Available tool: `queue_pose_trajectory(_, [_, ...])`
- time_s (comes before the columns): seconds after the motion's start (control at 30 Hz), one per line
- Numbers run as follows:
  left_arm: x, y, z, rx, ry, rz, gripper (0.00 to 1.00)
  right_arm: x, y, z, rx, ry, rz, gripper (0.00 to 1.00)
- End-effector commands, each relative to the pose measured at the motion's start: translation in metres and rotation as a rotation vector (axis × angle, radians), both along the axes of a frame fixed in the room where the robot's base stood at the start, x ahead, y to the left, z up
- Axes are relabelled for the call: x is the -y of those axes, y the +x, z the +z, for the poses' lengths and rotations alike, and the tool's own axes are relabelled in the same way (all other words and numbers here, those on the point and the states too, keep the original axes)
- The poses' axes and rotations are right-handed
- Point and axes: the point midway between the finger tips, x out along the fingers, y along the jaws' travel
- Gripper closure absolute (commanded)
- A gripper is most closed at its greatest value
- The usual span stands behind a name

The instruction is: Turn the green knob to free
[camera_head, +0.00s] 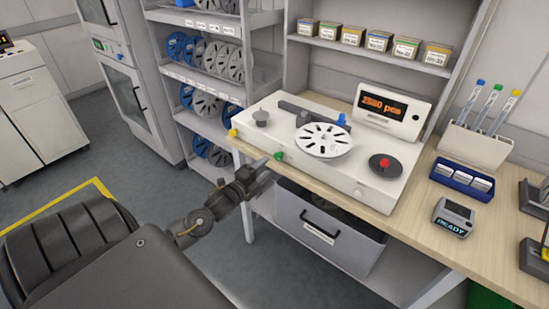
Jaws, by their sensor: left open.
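The green knob (280,156) sits on the front face of the white reel machine (335,178), near the bench edge. My left gripper (268,164) reaches in from the left, open, with its fingertips close to the knob. Whether the fingers touch the knob or stand around it I cannot tell. Any marking for the free position is too small to read. My right gripper is not in view.
A white reel (322,141) and a red knob (384,163) are on the machine's top. A yellow knob (233,133) is at its left corner. A grey drawer (325,232) is below. The scanner (453,217) lies right.

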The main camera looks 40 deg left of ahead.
Motion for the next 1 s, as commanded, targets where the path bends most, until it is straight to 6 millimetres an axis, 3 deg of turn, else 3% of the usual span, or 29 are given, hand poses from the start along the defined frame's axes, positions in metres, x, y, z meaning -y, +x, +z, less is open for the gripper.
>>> queue_pose_trajectory(0.1, [-0.001, 0.024, 0.003, 0.002, -0.001, 0.001, 0.48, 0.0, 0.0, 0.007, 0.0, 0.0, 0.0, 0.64])
queue_pose_trajectory(0.3, [-0.001, 0.054, 0.002, 0.001, -0.002, 0.0, 0.48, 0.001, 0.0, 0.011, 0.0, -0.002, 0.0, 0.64])
queue_pose_trajectory(0.5, [-0.001, 0.067, 0.0, -0.001, -0.001, 0.0, 0.48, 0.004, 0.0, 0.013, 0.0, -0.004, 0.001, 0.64])
queue_pose_trajectory(0.77, [-0.001, 0.068, 0.0, -0.001, -0.001, -0.001, 0.48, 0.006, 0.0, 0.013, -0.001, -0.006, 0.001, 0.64])
queue_pose_trajectory(1.0, [-0.001, 0.067, 0.0, -0.001, -0.001, 0.0, 0.77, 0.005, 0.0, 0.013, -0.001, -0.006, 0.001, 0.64])
